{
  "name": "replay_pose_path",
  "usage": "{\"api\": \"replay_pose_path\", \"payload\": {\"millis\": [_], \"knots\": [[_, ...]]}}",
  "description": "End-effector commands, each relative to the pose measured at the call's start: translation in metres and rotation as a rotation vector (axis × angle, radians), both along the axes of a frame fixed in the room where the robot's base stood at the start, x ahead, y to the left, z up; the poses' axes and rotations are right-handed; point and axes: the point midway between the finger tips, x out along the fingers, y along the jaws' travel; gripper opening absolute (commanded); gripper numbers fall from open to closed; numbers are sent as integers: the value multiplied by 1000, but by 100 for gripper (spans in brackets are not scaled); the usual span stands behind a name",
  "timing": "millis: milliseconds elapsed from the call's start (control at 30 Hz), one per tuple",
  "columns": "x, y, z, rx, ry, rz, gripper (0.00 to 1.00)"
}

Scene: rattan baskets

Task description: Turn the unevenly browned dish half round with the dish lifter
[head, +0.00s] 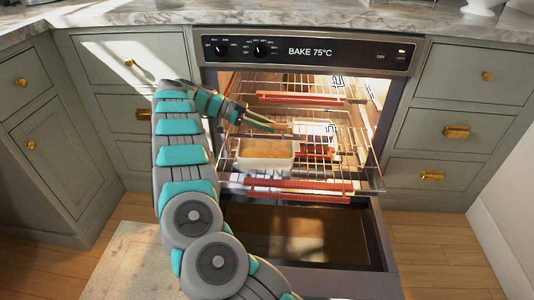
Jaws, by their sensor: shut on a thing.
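The dish (265,148) is a pale rectangular baking dish with a browned top. It sits at the front left of the pulled-out oven rack (345,172). My gripper (286,128) reaches in from the left, just above and behind the dish. Its long fingers are shut on a thin pale piece, which looks like the dish lifter (314,128) and extends to the right over the rack. The lifter's far end is hard to make out against the wires. I cannot tell whether the lifter touches the dish.
The oven (305,53) is open and lit, its panel reading BAKE 75°C. A higher rack with a red front guard (300,98) is above the dish. The lower rack has a red guard (300,186) too. The open oven door (300,235) lies below. Grey-green cabinets (458,85) flank both sides.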

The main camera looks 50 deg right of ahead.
Motion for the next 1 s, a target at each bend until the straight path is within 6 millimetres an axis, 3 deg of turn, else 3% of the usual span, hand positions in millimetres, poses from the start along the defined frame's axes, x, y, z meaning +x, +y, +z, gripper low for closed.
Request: {"api": "replay_pose_path", "payload": {"millis": [1000], "knots": [[-9, 3, 2, -2, 1, 1, 0]]}}
